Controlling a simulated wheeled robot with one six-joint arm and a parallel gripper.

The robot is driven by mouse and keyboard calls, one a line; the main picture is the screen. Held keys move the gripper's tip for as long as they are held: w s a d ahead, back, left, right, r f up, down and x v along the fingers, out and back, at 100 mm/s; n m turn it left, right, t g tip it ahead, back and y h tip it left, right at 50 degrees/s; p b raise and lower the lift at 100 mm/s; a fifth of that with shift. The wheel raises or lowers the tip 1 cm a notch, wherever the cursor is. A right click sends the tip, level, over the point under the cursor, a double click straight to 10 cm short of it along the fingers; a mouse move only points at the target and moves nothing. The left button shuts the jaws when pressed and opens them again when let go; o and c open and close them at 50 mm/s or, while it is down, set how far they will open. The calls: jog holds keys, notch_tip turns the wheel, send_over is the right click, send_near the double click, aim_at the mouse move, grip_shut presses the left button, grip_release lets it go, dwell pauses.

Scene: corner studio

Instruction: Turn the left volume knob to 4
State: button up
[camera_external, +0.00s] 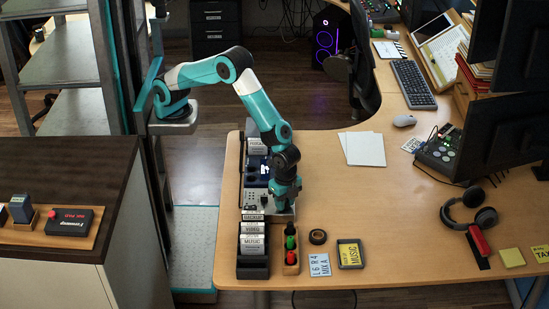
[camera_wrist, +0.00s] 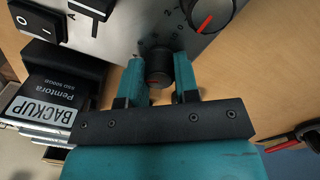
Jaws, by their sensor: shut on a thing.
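In the wrist view, my gripper (camera_wrist: 159,70) has its two teal fingers on either side of a small dark knob (camera_wrist: 158,60), shut on it. The knob stands on a silver control panel (camera_wrist: 125,38), and a small orange-red mark shows low on it. I cannot read its setting or tell from labels whether it is the left volume knob. A larger grey knob (camera_wrist: 207,16) with a red pointer is up and right of it, with small printed figures between. In the external view, my gripper (camera_external: 284,206) reaches down to the panel (camera_external: 254,198) and hides the knob.
Black boxed drives labelled BACKUP (camera_wrist: 55,112) stand close to the panel. In the external view, a row of labelled cases (camera_external: 252,243) and a wooden holder with coloured markers (camera_external: 291,262) stand just in front.

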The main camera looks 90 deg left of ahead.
jog(key=shift+m, duration=1)
jog(key=o, duration=0.9)
jog(key=shift+o, duration=0.2)
notch_tip(320, 180, up, 18)
jog(key=shift+w+f, duration=0.2)
jog(key=shift+f, duration=0.05)
